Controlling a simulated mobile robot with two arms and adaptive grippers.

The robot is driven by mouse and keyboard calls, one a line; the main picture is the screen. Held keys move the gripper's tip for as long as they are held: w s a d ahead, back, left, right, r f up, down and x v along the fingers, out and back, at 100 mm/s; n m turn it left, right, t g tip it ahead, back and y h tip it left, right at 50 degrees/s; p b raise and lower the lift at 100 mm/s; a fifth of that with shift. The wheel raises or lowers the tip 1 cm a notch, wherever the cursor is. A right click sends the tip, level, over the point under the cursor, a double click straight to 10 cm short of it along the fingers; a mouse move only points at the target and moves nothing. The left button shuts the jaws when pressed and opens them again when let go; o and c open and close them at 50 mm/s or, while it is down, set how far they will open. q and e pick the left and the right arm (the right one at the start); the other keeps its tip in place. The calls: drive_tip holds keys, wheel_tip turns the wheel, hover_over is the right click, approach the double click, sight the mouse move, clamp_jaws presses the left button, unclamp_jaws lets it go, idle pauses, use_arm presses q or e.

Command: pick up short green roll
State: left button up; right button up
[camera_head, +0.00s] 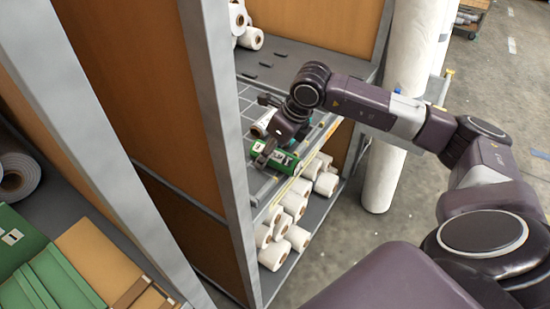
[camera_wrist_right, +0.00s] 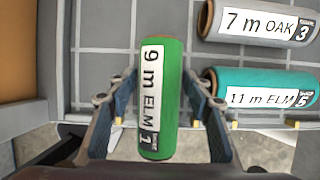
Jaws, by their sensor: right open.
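The short green roll (camera_wrist_right: 178,100) has a white label reading "9 m ELM" with a dark "1" tag. In the right wrist view it lies lengthwise between the two fingers of my right gripper (camera_wrist_right: 160,88). The fingers stand open with a gap on each side, and the left gap looks narrower. In the head view the green roll (camera_head: 285,161) is on the shelf, partly hidden by my right gripper (camera_head: 270,143), which is over it. My left gripper is not in view.
A teal roll (camera_wrist_right: 232,85) "11 m ELM" and a pale roll (camera_wrist_right: 215,20) "7 m OAK" lie just right of the gripper. White rolls (camera_head: 293,205) fill the shelf below. A grey rack post (camera_head: 215,130) and a tall white roll (camera_head: 382,175) flank the shelf.

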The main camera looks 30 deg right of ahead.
drive_tip(key=c, duration=1.1)
drive_tip(key=shift+o, duration=0.2)
